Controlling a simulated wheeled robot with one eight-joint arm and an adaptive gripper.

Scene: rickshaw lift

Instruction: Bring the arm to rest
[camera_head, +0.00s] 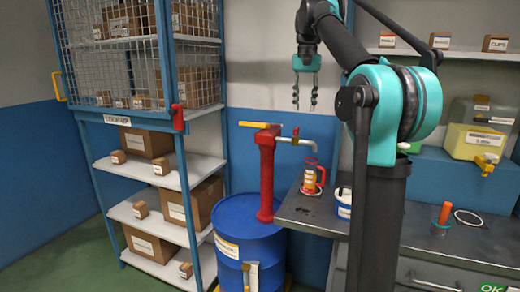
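My arm is dark grey with teal joints and stands at the right of centre in the head view. It bends up and over to the left. My gripper (305,100) hangs from its end, pointing down, with two thin fingers apart and nothing visible between them. It appears high above the left end of the grey bench (440,245) and is not visibly touching anything. Part of the bench is hidden behind my arm.
A blue drum (247,240) with a red pump (267,175) stands left of the bench. A red-banded jug (312,180) and a white-and-blue tub (343,208) are on the bench. A blue-framed shelf (184,190) with cartons and a wire cage fills the left.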

